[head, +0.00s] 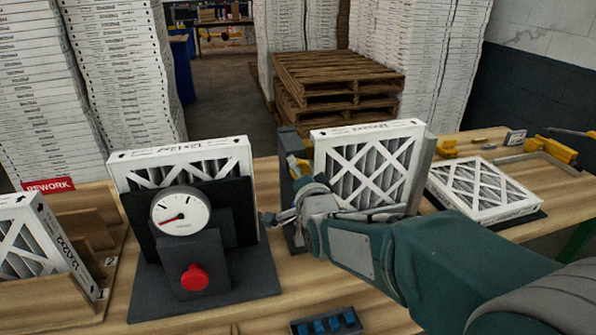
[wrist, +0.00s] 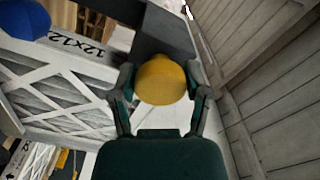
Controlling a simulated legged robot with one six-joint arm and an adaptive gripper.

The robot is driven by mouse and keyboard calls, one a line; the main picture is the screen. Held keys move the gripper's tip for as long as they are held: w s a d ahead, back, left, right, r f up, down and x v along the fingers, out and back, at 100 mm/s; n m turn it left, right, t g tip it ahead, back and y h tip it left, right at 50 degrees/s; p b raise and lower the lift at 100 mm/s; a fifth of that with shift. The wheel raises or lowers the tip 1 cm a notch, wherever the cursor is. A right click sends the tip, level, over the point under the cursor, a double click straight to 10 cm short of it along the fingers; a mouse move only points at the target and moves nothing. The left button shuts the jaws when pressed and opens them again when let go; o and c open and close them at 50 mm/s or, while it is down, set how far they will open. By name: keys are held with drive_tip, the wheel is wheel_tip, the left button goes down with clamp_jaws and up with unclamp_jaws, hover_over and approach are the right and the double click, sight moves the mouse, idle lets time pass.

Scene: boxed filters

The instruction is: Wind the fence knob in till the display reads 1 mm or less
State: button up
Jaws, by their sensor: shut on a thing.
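In the wrist view, a round yellow knob (wrist: 162,80) sits between the two fingers of my gripper (wrist: 162,92), which is shut on it. A dark grey block (wrist: 165,28) lies just beyond the knob. In the head view, my gripper (head: 284,212) is at the left end of my arm, beside a boxed filter (head: 368,165) standing upright in a dark holder. A small yellow part (head: 298,167) shows just above my gripper; I cannot tell if it is the same knob. I can make out no readable number display.
A dial gauge (head: 181,213) on a dark stand with a red button (head: 195,277) stands left of my gripper, before another upright filter (head: 178,152). A filter lies flat (head: 484,188) at right. A blue-slotted tray (head: 326,322) is at the front.

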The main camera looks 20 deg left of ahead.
drive_tip(key=shift+d+f, duration=0.1)
drive_tip(key=o, duration=1.1)
drive_tip(key=shift+w, duration=0.1)
drive_tip(key=shift+o, duration=0.2)
drive_tip(key=v, duration=1.2)
